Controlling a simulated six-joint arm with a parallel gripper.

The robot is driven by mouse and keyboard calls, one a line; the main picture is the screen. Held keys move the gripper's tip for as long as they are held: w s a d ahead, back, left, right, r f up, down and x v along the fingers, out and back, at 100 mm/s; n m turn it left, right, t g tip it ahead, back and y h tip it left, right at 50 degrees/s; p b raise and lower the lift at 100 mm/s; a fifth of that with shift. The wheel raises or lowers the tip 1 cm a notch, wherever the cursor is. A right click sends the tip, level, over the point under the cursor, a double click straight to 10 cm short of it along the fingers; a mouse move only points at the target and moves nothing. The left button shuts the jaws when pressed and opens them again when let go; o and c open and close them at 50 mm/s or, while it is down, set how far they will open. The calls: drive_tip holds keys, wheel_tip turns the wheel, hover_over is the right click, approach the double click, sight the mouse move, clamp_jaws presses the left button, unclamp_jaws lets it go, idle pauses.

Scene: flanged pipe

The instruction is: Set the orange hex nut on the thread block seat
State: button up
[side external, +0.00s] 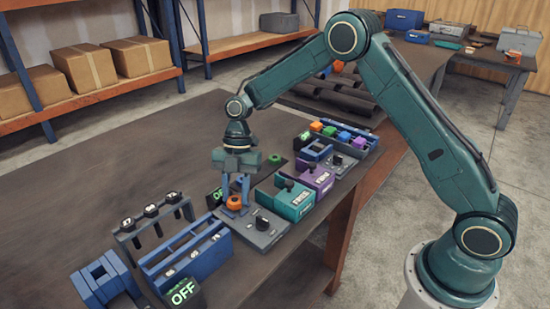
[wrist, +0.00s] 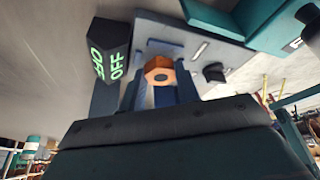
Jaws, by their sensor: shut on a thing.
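The orange hex nut (side external: 234,203) is between the fingertips of my gripper (side external: 236,190), which points down. It also shows in the wrist view (wrist: 158,72), with a round hole in its middle and the blue fingers (wrist: 160,92) on both sides. My gripper is shut on the nut. Below and around it is a grey block (side external: 258,236) with a black knob (side external: 262,222), probably the thread block. The nut hides what lies under it, so I cannot tell whether it touches the seat.
A dark sign reading OFF (wrist: 110,52) stands close beside the grey block. Teal (side external: 289,202) and purple (side external: 315,178) blocks sit behind it. A blue rack (side external: 185,255) and a grey rack with several tools (side external: 150,215) stand in front. The table's left side is clear.

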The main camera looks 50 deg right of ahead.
sight(236, 197)
drive_tip(key=shift+f, duration=0.4)
idle(0.5)
drive_tip(key=o, duration=1.4)
drive_tip(key=shift+w, duration=0.1)
drive_tip(key=shift+r, duration=0.1)
drive_tip(key=shift+o, duration=0.5)
drive_tip(key=shift+w+r, duration=0.1)
drive_tip(key=shift+r, duration=0.55)
drive_tip(key=shift+s+r, duration=0.2)
drive_tip(key=shift+r, duration=2.6)
